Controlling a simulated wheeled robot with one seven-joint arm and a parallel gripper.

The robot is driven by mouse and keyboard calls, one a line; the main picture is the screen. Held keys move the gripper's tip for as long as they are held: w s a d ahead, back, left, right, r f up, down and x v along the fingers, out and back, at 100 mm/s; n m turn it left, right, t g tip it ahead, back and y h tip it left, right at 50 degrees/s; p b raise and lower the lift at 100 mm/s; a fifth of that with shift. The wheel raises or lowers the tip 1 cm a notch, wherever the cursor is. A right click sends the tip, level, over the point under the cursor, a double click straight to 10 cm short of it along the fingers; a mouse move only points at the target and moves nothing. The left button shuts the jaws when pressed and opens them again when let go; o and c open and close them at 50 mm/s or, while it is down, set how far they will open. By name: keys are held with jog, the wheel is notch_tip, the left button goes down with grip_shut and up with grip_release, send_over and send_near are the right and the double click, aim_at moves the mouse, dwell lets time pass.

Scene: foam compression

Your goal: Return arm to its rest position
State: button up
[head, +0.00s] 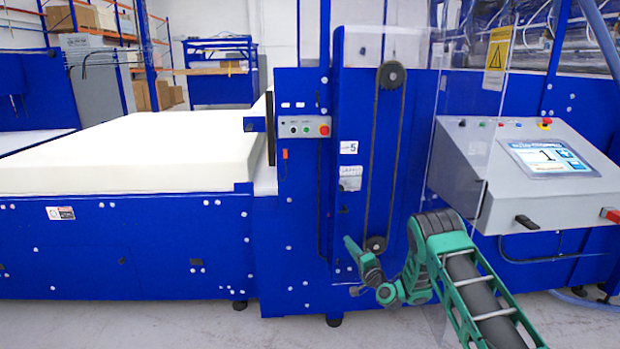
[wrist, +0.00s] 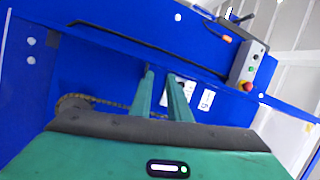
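My green arm (head: 462,268) reaches in from the lower right in the head view, folded in front of the blue machine. My gripper (head: 352,268) is at its left end, small and seen from the side, near the lower machine panel. In the wrist view my gripper (wrist: 161,78) shows two green fingers standing apart with a gap between them. Nothing is seen between the fingers. Behind them is the blue machine panel, tilted in this view. Whether the fingers touch the panel cannot be told.
A grey control console (head: 530,170) with a lit screen stands right of my arm. A small button box (head: 303,127) with a red button is on the blue column; it also shows in the wrist view (wrist: 246,65). A white foam block (head: 120,150) lies on the machine bed at left.

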jog(key=s+d+r+n+g, duration=0.2)
jog(key=d+r+n, duration=0.15)
jog(key=r, duration=0.25)
jog(key=s+d+r+n+g, duration=0.2)
jog(key=d+r+g, duration=0.1)
jog(key=d+r, duration=0.15)
jog(key=s+d+r+g+h, duration=0.25)
jog(key=s+d, duration=0.25)
jog(key=s, duration=0.4)
jog(key=s+d+r+n+g+h, duration=0.15)
jog(key=s+d+r, duration=0.35)
jog(key=s, duration=0.5)
jog(key=s+d+r+g+h, duration=0.25)
jog(key=s+d, duration=0.35)
jog(key=s, duration=0.3)
jog(key=s+d+m+g, duration=0.2)
jog(key=s+g, duration=0.4)
jog(key=s, duration=3)
jog(key=shift+r+m+g, duration=0.3)
jog(key=shift+r+g, duration=0.05)
jog(key=shift+r, duration=0.05)
jog(key=shift+s+h, duration=0.1)
jog(key=shift+h, duration=0.15)
